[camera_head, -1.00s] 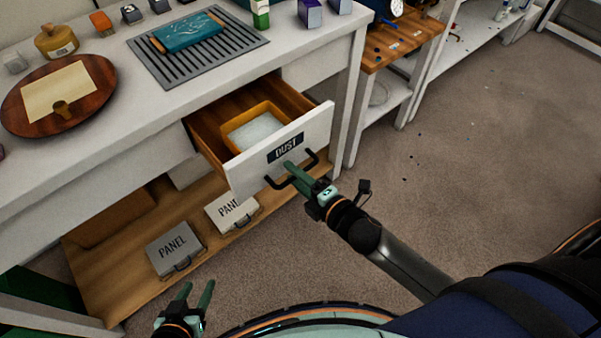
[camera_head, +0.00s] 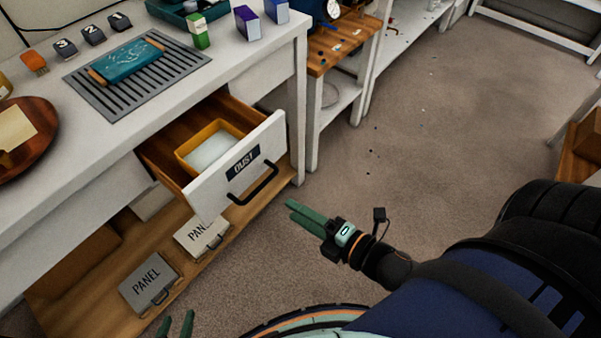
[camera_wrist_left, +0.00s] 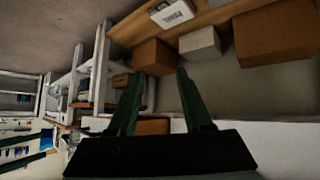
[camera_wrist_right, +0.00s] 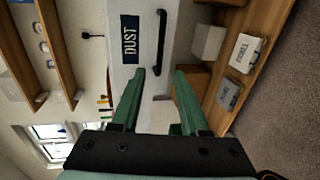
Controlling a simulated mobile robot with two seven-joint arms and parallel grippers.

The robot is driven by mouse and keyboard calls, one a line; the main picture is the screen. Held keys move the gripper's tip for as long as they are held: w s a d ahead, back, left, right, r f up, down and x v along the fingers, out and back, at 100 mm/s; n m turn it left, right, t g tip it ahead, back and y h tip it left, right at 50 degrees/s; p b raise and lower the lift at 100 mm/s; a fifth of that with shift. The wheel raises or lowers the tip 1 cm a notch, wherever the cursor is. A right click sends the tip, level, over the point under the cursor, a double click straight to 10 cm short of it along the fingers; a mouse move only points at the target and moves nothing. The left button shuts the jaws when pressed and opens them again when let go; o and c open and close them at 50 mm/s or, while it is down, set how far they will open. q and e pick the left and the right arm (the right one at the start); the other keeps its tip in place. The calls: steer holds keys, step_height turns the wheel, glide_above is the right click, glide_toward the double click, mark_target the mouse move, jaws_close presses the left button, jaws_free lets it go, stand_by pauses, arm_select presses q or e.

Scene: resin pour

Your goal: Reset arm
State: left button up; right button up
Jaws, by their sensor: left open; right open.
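My right gripper (camera_head: 308,217) is open and empty in the head view. It is off the drawer, to the right of and below its black handle (camera_head: 253,184). In the right wrist view my right gripper (camera_wrist_right: 157,75) has its fingers apart, with the white DUST drawer front (camera_wrist_right: 122,52) beyond. My left gripper (camera_head: 177,325) shows only its fingertips at the bottom edge of the head view. In the left wrist view my left gripper (camera_wrist_left: 160,72) is open with nothing between its fingers. The drawer (camera_head: 239,168) stands open.
A yellow tray (camera_head: 184,152) of pale material sits in the drawer. The white bench (camera_head: 60,190) runs along the left. Two PANEL cases, one at the front (camera_head: 149,283) and one behind (camera_head: 201,236), lie on the lower shelf. The carpet (camera_head: 440,130) to the right is open floor.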

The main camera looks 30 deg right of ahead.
arm_select(q)
steer(key=shift+r, duration=0.1)
stand_by(0.4)
steer(key=s+a+r+y+p, duration=0.1)
steer(key=a+r+p, duration=0.2)
steer(key=r+p, duration=0.5)
steer(key=p, duration=0.2)
steer(key=shift+s+n+p, duration=0.3)
steer(key=shift+p, duration=0.1)
arm_select(e)
steer(key=s+f+m+g+h, duration=0.1)
steer(key=s+f+m+g, duration=0.1)
steer(key=m, duration=0.8)
steer(key=s+a+f+m+g+h, duration=0.1)
steer(key=s+m+g+h, duration=0.1)
steer(key=m, duration=0.8)
steer(key=shift+s+f+g, duration=0.35)
steer(key=shift+s+g, duration=0.05)
steer(key=shift+g, duration=0.4)
